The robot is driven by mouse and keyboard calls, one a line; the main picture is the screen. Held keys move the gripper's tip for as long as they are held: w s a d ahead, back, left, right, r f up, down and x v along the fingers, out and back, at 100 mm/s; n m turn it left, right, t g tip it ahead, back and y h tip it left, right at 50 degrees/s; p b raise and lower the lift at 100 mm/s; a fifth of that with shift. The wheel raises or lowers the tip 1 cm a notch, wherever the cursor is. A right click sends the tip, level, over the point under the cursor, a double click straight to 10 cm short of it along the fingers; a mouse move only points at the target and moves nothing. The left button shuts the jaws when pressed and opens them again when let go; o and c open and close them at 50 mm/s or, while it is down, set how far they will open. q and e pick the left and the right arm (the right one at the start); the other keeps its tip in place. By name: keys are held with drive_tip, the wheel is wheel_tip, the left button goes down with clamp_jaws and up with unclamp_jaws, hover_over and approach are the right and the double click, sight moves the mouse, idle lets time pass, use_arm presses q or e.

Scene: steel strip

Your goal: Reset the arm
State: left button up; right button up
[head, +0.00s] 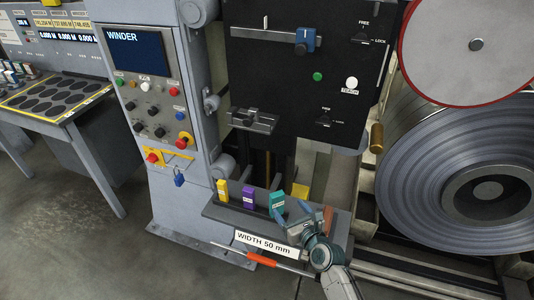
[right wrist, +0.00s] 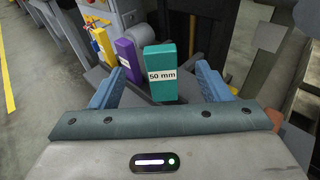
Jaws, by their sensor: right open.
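My right gripper (head: 294,212) is low in the head view, over the right part of a grey shelf on the machine. In the right wrist view its blue fingers (right wrist: 155,92) are spread open. A teal block (right wrist: 165,72) labelled 50 mm stands beyond and between the fingertips; I cannot tell how near they are. The teal block also shows in the head view (head: 277,202), just left of the gripper. My left gripper is not in view.
A purple block (head: 249,197) and a yellow block (head: 222,190) stand left on the shelf (head: 228,216), which bears a WIDTH 50 mm label (head: 267,244). A red-orange bar (head: 262,258) is below. A large steel coil (head: 455,180) is at right, a control panel (head: 150,105) at left.

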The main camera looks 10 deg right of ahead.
drive_tip(key=s+d+n+g+h, duration=0.15)
drive_tip(key=s+n+g, duration=0.25)
drive_tip(key=s+n, duration=0.7)
drive_tip(key=s+d+r+n+g+h, duration=0.15)
drive_tip(key=s+n+g, duration=0.25)
drive_tip(key=s+n, duration=0.65)
drive_tip(key=s+d+n+g+h, duration=0.1)
drive_tip(key=s+d+n+g, duration=0.25)
drive_tip(key=s+n, duration=0.75)
wheel_tip(320, 180, down, 36)
drive_tip(key=d+f+n+g+b, duration=0.1)
drive_tip(key=d+n+g+b, duration=0.1)
drive_tip(key=d+b, duration=0.15)
drive_tip(key=s+f+b, duration=0.3)
drive_tip(key=s+f, duration=1.4)
drive_tip(key=f, duration=0.2)
drive_tip(key=shift+f+g, duration=0.25)
drive_tip(key=shift+g, duration=0.2)
